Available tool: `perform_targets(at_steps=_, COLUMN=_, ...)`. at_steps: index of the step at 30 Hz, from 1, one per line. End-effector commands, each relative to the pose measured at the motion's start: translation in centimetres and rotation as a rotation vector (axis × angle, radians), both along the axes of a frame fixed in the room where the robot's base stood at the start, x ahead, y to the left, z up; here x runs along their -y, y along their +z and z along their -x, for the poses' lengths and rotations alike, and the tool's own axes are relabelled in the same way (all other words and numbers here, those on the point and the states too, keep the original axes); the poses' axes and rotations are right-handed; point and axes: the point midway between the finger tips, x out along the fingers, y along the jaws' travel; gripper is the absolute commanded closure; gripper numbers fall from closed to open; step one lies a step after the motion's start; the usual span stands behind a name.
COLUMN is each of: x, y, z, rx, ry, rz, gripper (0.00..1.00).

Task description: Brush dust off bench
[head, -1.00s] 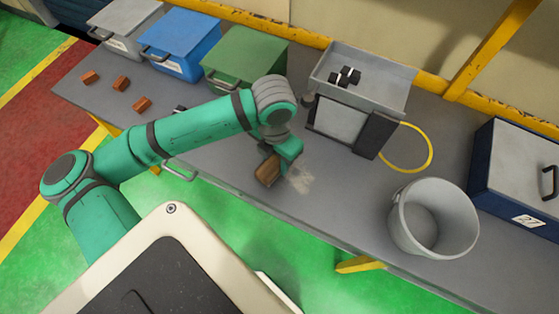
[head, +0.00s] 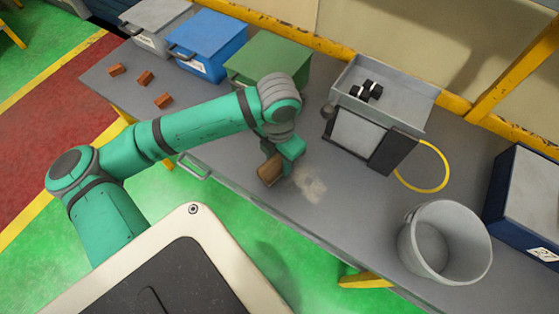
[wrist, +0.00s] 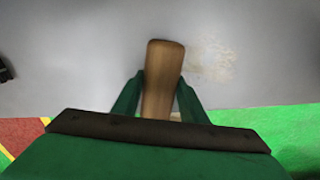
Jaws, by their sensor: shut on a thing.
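My gripper (wrist: 158,98) is shut on a brush with a brown wooden handle (wrist: 161,75). In the head view the brush (head: 270,170) is at the bench's front part, below my gripper (head: 281,156). Its bristles cannot be made out. A pale patch of dust (head: 310,184) lies on the grey bench (head: 345,205) just right of the brush. The dust also shows in the wrist view (wrist: 212,60), to the right of the handle. Whether the brush touches the bench cannot be told.
A grey bucket (head: 446,242) stands on the bench to the right. A machine with a tray (head: 382,100) and yellow hose stands behind the dust. Grey, blue (head: 208,45) and green (head: 268,61) bins line the back. Several small orange-brown blocks (head: 146,78) lie at left.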

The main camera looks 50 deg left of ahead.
Motion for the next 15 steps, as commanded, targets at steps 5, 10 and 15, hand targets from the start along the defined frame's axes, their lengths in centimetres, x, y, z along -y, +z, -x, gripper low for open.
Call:
perform_targets(at_steps=5, x=0.0, y=1.7, z=-0.1, rx=0.002, ry=-0.002, rz=-0.001, gripper=0.79)
perform_targets(at_steps=10, x=0.1, y=3.2, z=-0.1, rx=0.004, ry=-0.003, rz=-0.001, gripper=0.79)
perform_targets(at_steps=15, x=0.1, y=4.5, z=-0.1, rx=0.003, ry=-0.002, rz=0.000, gripper=0.79)
